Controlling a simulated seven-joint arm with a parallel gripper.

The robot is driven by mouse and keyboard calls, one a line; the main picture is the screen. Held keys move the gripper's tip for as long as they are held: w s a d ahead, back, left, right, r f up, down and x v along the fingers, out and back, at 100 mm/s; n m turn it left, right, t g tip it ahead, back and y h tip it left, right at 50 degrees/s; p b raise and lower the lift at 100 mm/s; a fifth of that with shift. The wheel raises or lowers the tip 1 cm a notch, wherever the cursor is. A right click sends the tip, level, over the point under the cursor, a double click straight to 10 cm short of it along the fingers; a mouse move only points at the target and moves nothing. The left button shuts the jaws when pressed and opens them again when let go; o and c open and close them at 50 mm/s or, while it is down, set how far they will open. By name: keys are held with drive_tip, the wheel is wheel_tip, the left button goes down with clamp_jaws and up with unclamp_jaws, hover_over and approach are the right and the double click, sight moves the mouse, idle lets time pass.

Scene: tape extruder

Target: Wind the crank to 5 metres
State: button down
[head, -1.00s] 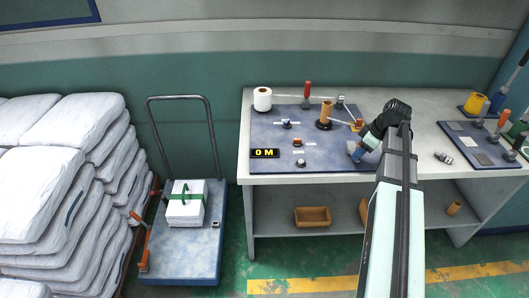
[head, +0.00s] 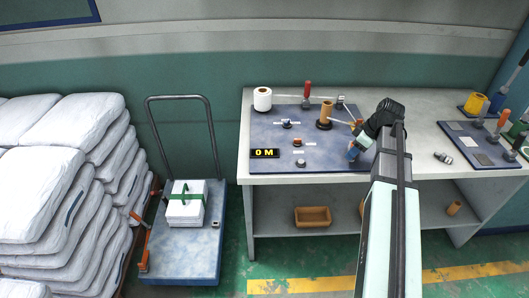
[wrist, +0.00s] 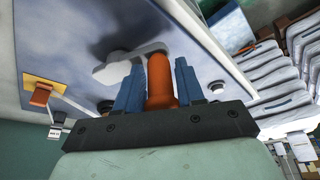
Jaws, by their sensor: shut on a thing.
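The tape extruder is a blue-grey panel (head: 265,136) on the bench top. A black display (head: 264,153) at its front left reads "0 M" in yellow. My gripper (head: 356,153) is at the panel's right edge, and my arm hides part of it. In the wrist view, the blue fingers of my gripper (wrist: 158,85) are shut on an orange crank handle (wrist: 159,80). A grey crank arm (wrist: 128,65) runs left from the handle to its pivot on the panel. A brown spool (head: 326,112) and a white tape roll (head: 262,98) stand at the panel's back.
A second panel with tools (head: 485,143) and a yellow roll (head: 475,102) are on the bench's right. A trolley (head: 182,245) and stacked white sacks (head: 60,170) stand left of the bench. A small brown box (head: 313,216) sits on the lower shelf.

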drive_tip(key=shift+w+a, duration=0.5)
drive_tip(key=shift+a, duration=0.3)
drive_tip(key=shift+w, duration=0.1)
drive_tip(key=shift+w+a, duration=0.6)
drive_tip(key=shift+w, duration=0.05)
drive_tip(key=shift+w+a, duration=0.3)
drive_tip(key=shift+w, duration=0.6)
